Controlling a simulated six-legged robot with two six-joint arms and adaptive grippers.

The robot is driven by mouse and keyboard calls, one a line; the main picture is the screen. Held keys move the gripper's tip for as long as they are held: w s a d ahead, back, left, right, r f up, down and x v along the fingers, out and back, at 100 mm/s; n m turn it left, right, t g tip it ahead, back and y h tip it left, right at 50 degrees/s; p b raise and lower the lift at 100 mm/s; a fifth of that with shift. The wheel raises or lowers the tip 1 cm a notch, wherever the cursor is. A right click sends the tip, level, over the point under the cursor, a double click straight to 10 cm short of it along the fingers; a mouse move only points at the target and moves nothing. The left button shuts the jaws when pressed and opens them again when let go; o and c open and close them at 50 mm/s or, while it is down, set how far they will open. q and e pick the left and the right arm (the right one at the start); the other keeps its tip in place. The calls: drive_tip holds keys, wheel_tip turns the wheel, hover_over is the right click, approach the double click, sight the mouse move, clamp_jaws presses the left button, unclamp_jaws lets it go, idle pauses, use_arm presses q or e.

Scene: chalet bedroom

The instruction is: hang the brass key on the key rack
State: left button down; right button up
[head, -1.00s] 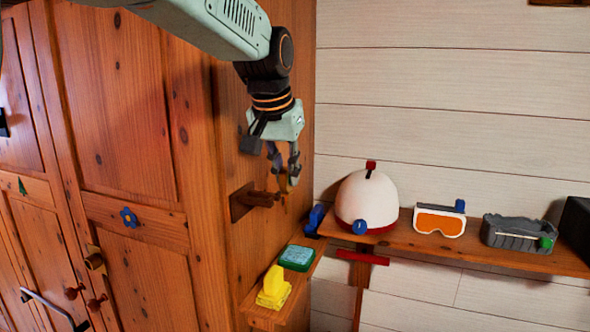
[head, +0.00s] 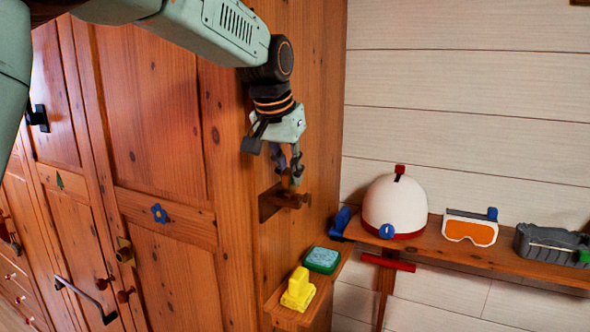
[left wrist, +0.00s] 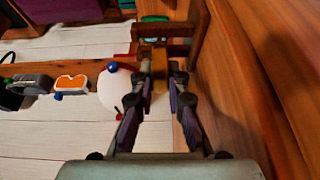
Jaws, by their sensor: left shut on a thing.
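The wooden key rack (head: 270,202) is fixed to the wardrobe's side panel, with a peg sticking out to the right. My left gripper (head: 290,178) points down just above the peg, shut on the brass key. In the left wrist view, the brass key (left wrist: 160,72) is a small yellowish piece between the fingertips (left wrist: 163,82). The rack's wooden bars (left wrist: 168,30) show just beyond it. The key is small and partly hidden by the fingers; I cannot tell whether it touches the peg. My right gripper is not in view.
The wardrobe (head: 160,110) stands close on the left. Below the rack, a small shelf holds a yellow object (head: 298,290) and a green-blue box (head: 322,260). A wall shelf (head: 440,243) at right carries a white helmet (head: 394,205), orange goggles (head: 470,228) and a grey item (head: 550,245).

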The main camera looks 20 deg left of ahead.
use_arm(q)
drive_tip(key=shift+d+f, duration=0.1)
drive_tip(key=shift+f, duration=0.05)
drive_tip(key=c, duration=1.3)
unclamp_jaws()
drive_tip(key=shift+o, duration=0.2)
drive_tip(key=v, duration=1.2)
